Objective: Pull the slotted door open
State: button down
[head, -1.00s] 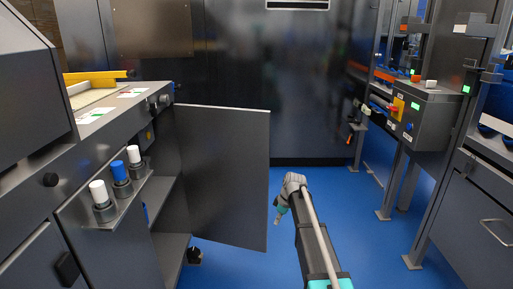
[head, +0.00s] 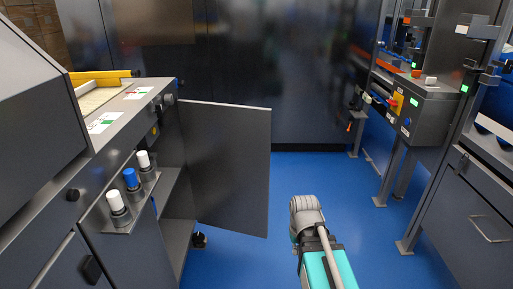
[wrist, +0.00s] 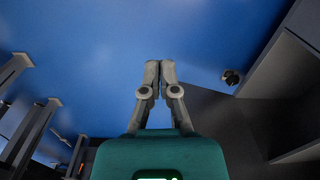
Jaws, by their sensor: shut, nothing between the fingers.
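A plain dark grey door (head: 228,165) stands swung wide open on the left cabinet. No slot can be made out on the face I see. The cabinet's inside, with a shelf (head: 168,185), shows to the left of it. My gripper (wrist: 160,66) is shut and empty in the wrist view, its two fingers together over blue floor. In the head view my arm's end is to the right of the door, apart from it in the picture, and the fingers are hidden behind it.
White and blue capped bottles (head: 130,178) stand on a ledge on the cabinet front. A caster (head: 199,239) is under the cabinet. A workstation with a control box (head: 418,105) stands at right. Blue floor (head: 360,235) between them is clear.

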aim_at(259, 147)
jog(key=w+a+r+n+t+h+b, duration=0.1)
jog(key=w+r+n+t+h, duration=0.3)
jog(key=w+n, duration=0.35)
jog(key=w+r+n+t+h, duration=0.4)
jog(key=w+n, duration=0.3)
jog(key=n, duration=0.1)
jog(key=w+a+r+n+t, duration=0.4)
jog(key=a+n, duration=0.3)
jog(key=n, duration=0.1)
jog(key=w+a+r+n+t+y+b, duration=0.1)
jog(key=w+a+r+n+t, duration=0.2)
jog(key=a+n, duration=0.4)
jog(key=shift+w+a+r+n+t+y, duration=0.15)
jog(key=shift+w+r+n+t+y, duration=0.25)
jog(key=shift+r+t, duration=0.5)
jog(key=shift+w+f, duration=0.1)
jog(key=shift+f, duration=0.05)
jog(key=x, duration=1.3)
jog(key=shift+w+d, duration=0.25)
jog(key=shift+w, duration=0.1)
